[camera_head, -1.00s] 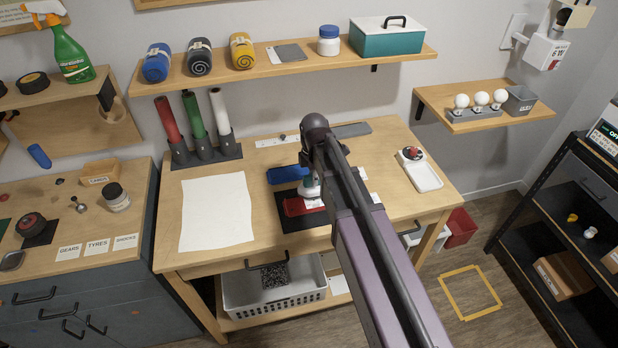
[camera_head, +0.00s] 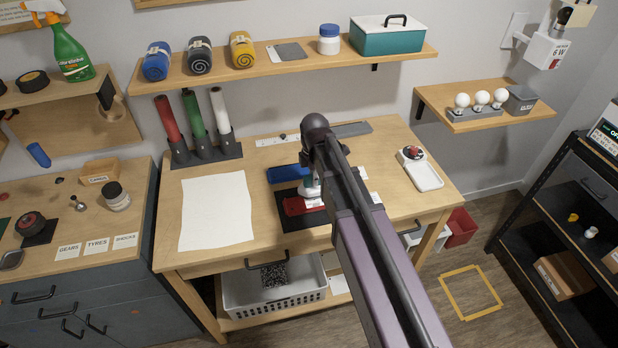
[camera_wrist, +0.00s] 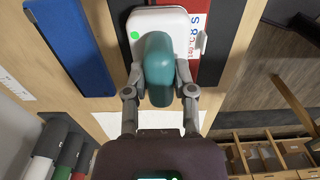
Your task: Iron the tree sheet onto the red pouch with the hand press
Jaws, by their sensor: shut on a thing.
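My gripper (camera_wrist: 159,85) is shut on the teal handle of the hand press (camera_wrist: 146,19), which has a white base with a green dot. In the head view the hand press (camera_head: 311,184) is partly hidden by my arm. The red pouch (camera_head: 296,207) lies on a black mat (camera_head: 288,222); in the wrist view the red pouch (camera_wrist: 214,20) shows beside and partly under the press. A white label with print shows along the press's right edge. I cannot tell whether the base touches the pouch. I cannot make out the tree sheet.
A blue pouch (camera_head: 284,175) lies behind the mat. A large white sheet (camera_head: 215,212) covers the table's left part. A shelf (camera_head: 285,66) hangs above the back.

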